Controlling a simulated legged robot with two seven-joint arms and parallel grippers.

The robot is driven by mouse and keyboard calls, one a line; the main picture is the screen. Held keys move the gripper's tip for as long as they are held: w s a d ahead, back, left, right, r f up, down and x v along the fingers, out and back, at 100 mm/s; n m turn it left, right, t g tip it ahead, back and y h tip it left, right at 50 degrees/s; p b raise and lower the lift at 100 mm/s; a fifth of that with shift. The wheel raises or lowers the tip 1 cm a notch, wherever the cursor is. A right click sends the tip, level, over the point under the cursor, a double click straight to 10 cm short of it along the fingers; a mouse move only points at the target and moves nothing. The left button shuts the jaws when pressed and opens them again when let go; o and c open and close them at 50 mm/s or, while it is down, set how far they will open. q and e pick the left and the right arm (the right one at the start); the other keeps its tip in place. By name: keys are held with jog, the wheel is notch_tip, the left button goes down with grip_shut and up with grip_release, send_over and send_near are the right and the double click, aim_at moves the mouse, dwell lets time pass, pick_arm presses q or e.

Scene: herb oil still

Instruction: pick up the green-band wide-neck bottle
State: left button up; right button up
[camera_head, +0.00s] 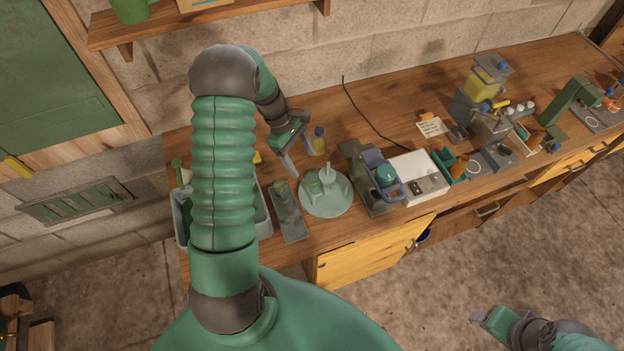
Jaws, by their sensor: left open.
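My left gripper (302,163) is open above the back left part of the bench, its fingers pointing down, with nothing seen between them. A small bottle (319,143) with yellow contents and a bluish top stands just right of its fingers. A pale round tray (326,206) lies in front and to the right of the gripper, with small pale greenish vessels (326,174) on it. I cannot make out a green band on any of these, so which is the green-band wide-neck bottle is unclear. My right gripper (477,317) is at the lower right, away from the bench; its jaw opening is unclear.
A grey narrow stand (289,214) lies left of the round tray. A grey bin (262,212) is partly hidden behind my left arm. A grey device (367,187) and a white box (418,175) stand to the right. A black cable (362,119) crosses the bench behind.

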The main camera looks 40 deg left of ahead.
aim_at(309, 174)
pick_arm(q)
jog(key=x, duration=0.2)
jog(key=p+x, duration=0.1)
jog(key=x, duration=0.2)
jog(key=shift+w+d, duration=0.25)
jog(key=shift+d, duration=0.1)
jog(key=f, duration=0.1)
jog(key=f+p, duration=0.1)
jog(key=f, duration=0.1)
jog(key=f+p, duration=0.1)
jog(key=shift+w+d+f, duration=0.15)
jog(key=shift+d+f, duration=0.1)
jog(key=shift+f, duration=0.1)
jog(key=shift+w+f, duration=0.15)
jog(key=shift+f, duration=0.35)
jog(key=shift+d+r, duration=0.1)
jog(key=shift+d, duration=0.15)
jog(key=shift+c, duration=0.9)
jog(key=shift+d+r, duration=0.1)
jog(key=shift+d, duration=0.05)
jog(key=c, duration=1)
jog(key=shift+a, duration=0.25)
jog(key=c, duration=0.3)
pick_arm(e)
jog(key=r, duration=0.3)
jog(key=shift+w+d+r, duration=0.1)
jog(key=shift+d+r, duration=0.1)
jog(key=shift+r, duration=0.1)
